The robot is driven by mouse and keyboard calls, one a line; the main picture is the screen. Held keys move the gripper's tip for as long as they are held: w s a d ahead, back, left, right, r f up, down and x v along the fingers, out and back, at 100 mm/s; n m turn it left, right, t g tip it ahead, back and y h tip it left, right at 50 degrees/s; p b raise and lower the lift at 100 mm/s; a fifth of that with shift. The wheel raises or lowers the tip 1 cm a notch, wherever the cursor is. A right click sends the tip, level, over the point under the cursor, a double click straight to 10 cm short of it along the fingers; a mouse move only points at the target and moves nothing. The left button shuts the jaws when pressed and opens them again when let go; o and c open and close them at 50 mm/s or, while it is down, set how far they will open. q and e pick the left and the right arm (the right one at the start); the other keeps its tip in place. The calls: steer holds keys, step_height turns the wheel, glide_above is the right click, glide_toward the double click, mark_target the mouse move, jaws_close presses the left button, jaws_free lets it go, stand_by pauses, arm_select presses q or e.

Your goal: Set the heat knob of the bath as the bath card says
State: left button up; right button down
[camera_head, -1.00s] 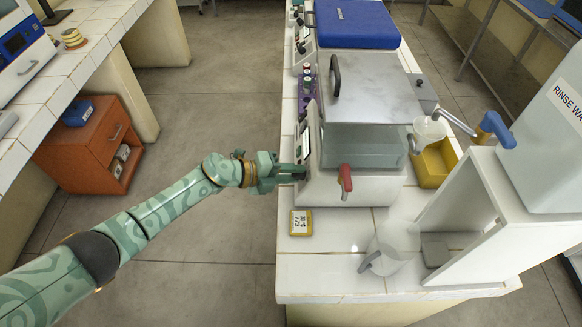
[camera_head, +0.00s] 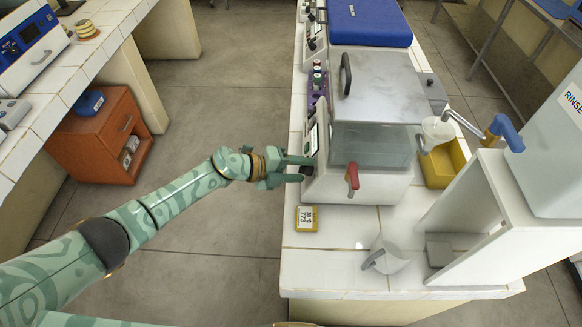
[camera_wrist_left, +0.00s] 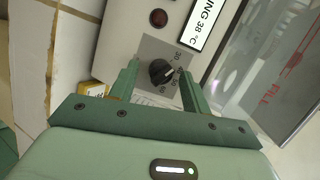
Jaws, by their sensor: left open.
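The bath (camera_head: 365,185) is a white box with a clear tank, a grey lid and a red tap, on the tiled bench. Its dark heat knob (camera_wrist_left: 160,72) sits on a grey plate with a number scale; a pale pointer mark faces right and slightly up in the wrist view. The display (camera_wrist_left: 205,20) above reads "38 °C". My left gripper (camera_head: 302,169) is open at the bath's panel, its fingers on either side of the knob, with visible gaps. My right gripper is not in view.
A purple rack (camera_head: 317,88) with tubes stands behind the panel side. A clear jug (camera_head: 388,255), a yellow bin (camera_head: 440,165) and a white rinse stand (camera_head: 470,215) are to the right. The aisle floor left of the bench is free.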

arm_select(q)
steer(key=p+v, duration=0.2)
steer(key=v, duration=1.4)
steer(key=shift+s+a, duration=0.1)
steer(key=shift+a, duration=0.05)
